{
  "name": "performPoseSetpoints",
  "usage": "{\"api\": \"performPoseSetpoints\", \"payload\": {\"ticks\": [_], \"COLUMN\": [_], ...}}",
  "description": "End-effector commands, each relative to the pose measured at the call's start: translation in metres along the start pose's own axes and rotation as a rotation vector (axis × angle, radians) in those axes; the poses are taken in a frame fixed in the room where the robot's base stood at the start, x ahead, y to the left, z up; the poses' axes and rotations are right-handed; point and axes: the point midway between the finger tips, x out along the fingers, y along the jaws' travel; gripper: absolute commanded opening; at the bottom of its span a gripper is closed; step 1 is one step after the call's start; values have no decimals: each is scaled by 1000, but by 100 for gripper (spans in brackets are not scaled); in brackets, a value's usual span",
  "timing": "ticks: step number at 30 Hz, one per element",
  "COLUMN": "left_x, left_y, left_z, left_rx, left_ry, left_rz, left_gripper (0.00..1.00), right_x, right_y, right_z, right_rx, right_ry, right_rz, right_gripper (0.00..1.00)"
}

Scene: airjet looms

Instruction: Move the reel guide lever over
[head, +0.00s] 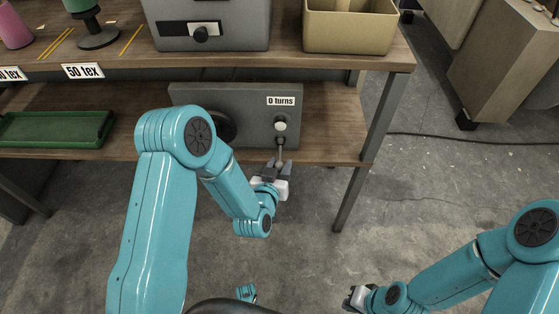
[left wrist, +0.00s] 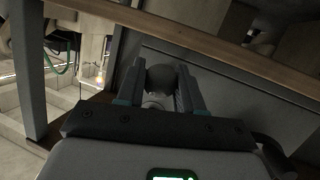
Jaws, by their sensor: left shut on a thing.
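A grey box-shaped unit (head: 245,112) labelled "0 turns" sits on the lower shelf. On its front, below the label, is a small lever (head: 280,144) with a pale round knob near its top. My left gripper (head: 278,164) is at the lower end of this lever, at the shelf's front edge, with its fingers pointing toward the unit. In the left wrist view, a dark rounded knob (left wrist: 161,79) sits between the fingers, which are shut on it. The fingers hide part of the lever. My right gripper (head: 356,298) hangs low over the floor, away from the shelf; its jaw opening is unclear.
A green tray (head: 56,128) lies on the lower shelf at the left. The upper shelf (head: 125,61) carries a grey drawer-like unit (head: 213,28) and a tan bin (head: 350,32). A metal table leg (head: 361,180) stands right of the lever. The floor in front is clear.

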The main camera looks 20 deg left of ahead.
Motion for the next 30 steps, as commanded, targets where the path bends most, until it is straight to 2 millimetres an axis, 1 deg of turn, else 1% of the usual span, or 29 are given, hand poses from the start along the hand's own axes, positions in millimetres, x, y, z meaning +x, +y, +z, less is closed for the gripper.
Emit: {"api": "performPoseSetpoints", "payload": {"ticks": [1, 8, 18, 24, 30], "left_x": [-4, -9, -10, -8, -6], "left_y": [2, 4, 6, 7, 6], "left_z": [-15, -30, -52, -59, -61], "left_rx": [-11, -70, -146, -179, -197], "left_ry": [-37, -246, -527, -646, -718], "left_rz": [-3, -19, -38, -46, -51], "left_gripper": [0, 0, 0, 0, 0], "right_x": [-17, -53, -106, -134, -151], "right_y": [-6, -19, -38, -48, -54], "right_z": [0, 1, 2, 3, 3], "right_rx": [0, 0, 0, 0, 0], "right_ry": [0, 0, 0, 0, 0], "right_rz": [0, 0, 0, 0, 0], "right_gripper": [0, 0, 0, 0, 0]}}
